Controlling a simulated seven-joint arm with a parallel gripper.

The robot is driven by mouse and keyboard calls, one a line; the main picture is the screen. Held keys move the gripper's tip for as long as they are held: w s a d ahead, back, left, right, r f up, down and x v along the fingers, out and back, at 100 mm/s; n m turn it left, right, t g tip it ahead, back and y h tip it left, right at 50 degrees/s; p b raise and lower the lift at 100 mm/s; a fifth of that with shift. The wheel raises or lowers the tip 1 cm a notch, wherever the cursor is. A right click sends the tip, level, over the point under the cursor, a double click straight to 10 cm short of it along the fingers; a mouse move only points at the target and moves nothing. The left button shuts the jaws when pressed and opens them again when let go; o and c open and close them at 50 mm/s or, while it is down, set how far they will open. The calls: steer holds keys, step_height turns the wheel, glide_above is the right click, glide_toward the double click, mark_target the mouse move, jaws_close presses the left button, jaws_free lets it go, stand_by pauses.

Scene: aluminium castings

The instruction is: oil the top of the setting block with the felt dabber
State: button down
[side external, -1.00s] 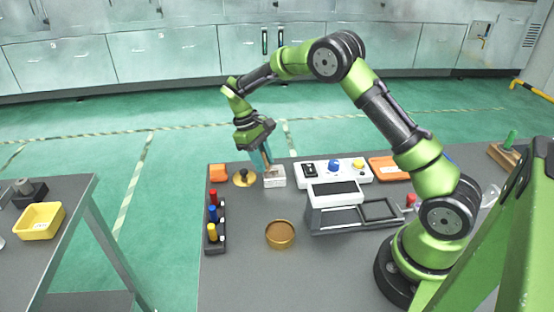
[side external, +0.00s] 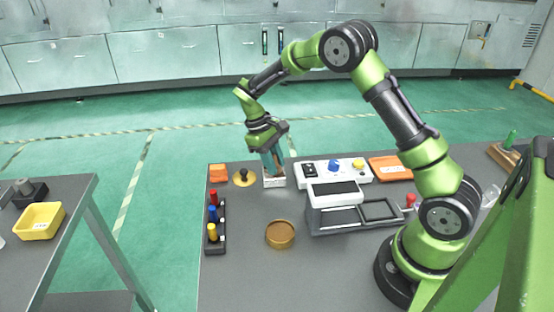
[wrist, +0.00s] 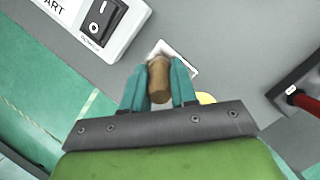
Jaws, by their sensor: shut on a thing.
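The setting block (side external: 274,183) is a small pale block near the back edge of the grey table. In the wrist view it shows as a whitish shape (wrist: 186,62), partly covered. My gripper (side external: 275,164) is right over it, teal fingers pointing down. In the wrist view my gripper (wrist: 159,88) is shut on the felt dabber (wrist: 158,78), a brown cylindrical piece between the fingers. The dabber's lower end is hidden, so I cannot tell whether it touches the block top.
A brass disc with a black knob (side external: 243,178) and an orange block (side external: 217,172) stand left of the block. A switch panel (side external: 333,171) is close on the right. A rack of coloured handles (side external: 214,236) and a round brass dish (side external: 280,235) are nearer the front.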

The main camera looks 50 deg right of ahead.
steer(key=shift+w+a+r, duration=0.2)
steer(key=shift+w+a, duration=0.7)
steer(key=shift+w, duration=0.05)
steer(key=shift+w+a+f, duration=0.2)
steer(key=shift+w+a, duration=0.35)
steer(key=shift+s+d+r, duration=0.1)
steer(key=shift+s+d, duration=0.8)
steer(key=shift+s+d+f, duration=0.2)
steer(key=shift+s+d, duration=0.3)
steer(key=shift+s+d+r, duration=0.25)
steer(key=shift+s+d, duration=0.75)
step_height(320, 180, up, 8)
